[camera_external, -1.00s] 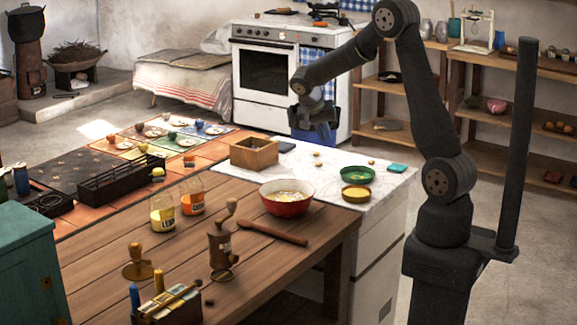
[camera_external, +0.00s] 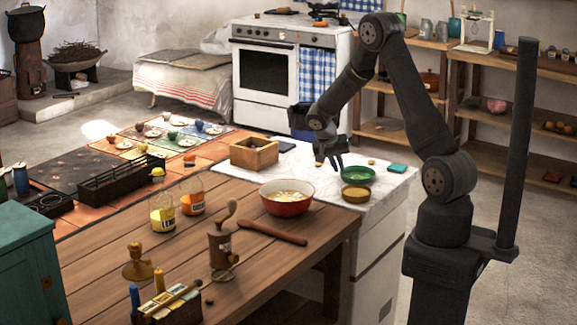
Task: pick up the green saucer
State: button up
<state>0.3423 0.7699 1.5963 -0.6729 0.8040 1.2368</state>
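The green saucer (camera_external: 358,175) lies on the white marble counter top (camera_external: 305,180), right of the red-rimmed bowl and just behind a yellow dish. My gripper (camera_external: 330,161) points down just to the left of the saucer's left rim. Its two dark fingers are spread apart, with nothing seen between them. The right finger is close to the saucer's rim; I cannot tell whether it touches.
The red bowl (camera_external: 286,205) and the yellow dish (camera_external: 356,194) stand close by. A wooden box (camera_external: 254,157) is to the left and a teal block (camera_external: 397,168) to the right. Small nuts lie nearby.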

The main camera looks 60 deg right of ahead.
jog(key=shift+x, duration=1)
grip_shut()
jog(key=shift+r, duration=0.15)
